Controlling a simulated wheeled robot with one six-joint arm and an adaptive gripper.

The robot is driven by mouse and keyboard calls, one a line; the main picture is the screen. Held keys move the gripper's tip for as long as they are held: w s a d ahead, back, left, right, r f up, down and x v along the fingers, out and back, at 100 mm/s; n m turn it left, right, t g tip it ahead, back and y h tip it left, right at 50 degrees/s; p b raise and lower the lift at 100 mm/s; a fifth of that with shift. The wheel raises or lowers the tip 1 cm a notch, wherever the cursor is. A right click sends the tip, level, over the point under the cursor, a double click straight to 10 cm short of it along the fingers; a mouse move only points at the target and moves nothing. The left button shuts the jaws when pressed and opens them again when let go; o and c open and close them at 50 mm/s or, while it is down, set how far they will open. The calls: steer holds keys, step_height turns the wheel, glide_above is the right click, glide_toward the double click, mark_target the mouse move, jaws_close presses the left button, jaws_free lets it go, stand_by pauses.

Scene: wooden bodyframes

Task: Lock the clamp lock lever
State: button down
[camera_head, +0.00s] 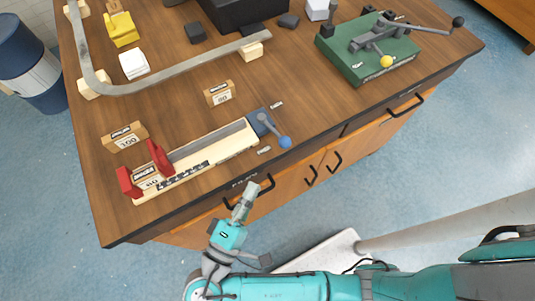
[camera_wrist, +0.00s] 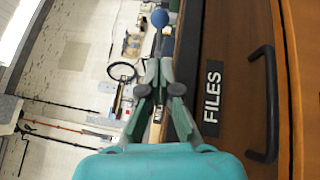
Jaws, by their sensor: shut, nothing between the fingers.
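The clamp (camera_head: 210,152) is a long pale bar with red jaws at its left end, lying along the front edge of the workbench. At its right end a blue block carries a short grey lever (camera_head: 270,127) with a blue ball knob (camera_head: 285,141). The lever slants toward the front edge of the bench. The blue knob also shows in the wrist view (camera_wrist: 160,18), beyond my fingertips. My gripper (camera_head: 252,187) is shut and empty, in front of the drawer face and to the lower left of the knob. It is apart from the lever. In the wrist view its fingertips (camera_wrist: 159,66) are together.
A green fixture (camera_head: 368,62) with a long black-ball handle and a yellow knob stands at the back right. Small wooden blocks (camera_head: 220,93) and a curved grey strip (camera_head: 170,83) lie behind the clamp. Drawer handles (camera_head: 333,163) stick out from the bench front.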

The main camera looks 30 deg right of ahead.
mark_target(270, 159)
steer(key=shift+x, duration=5)
steer(key=shift+s, duration=0.1)
